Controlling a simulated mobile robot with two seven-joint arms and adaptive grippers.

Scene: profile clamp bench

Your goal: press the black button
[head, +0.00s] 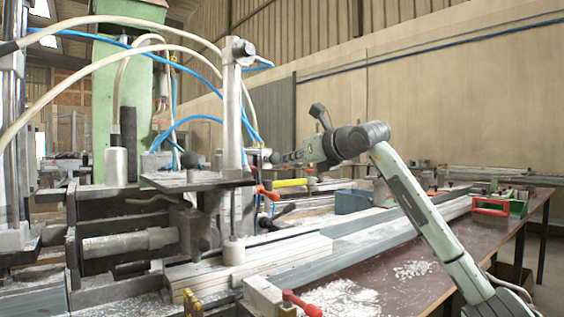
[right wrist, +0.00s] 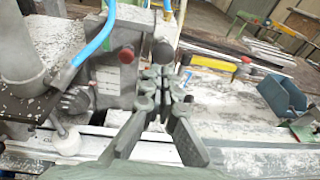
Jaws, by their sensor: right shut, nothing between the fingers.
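A round black knob (right wrist: 163,52), the likeliest black button, shows in the right wrist view just beyond my fingertips. A red round knob (right wrist: 126,55) sits to its left on the grey machine block. My right gripper (right wrist: 163,78) is shut and empty, its fingertips close below the black knob in the picture. I cannot tell whether they touch it. In the head view my right gripper (head: 277,158) reaches left to the machine beside the upright post; I cannot make out the button there. My left gripper is not in view.
The upright post (head: 232,110) and blue hoses (right wrist: 95,42) stand close to the left of my gripper. A yellow-handled tool (right wrist: 212,63) and a blue bin (right wrist: 283,95) lie to the right. Pale profiles (head: 290,255) run along the bench, with red-handled clamps near.

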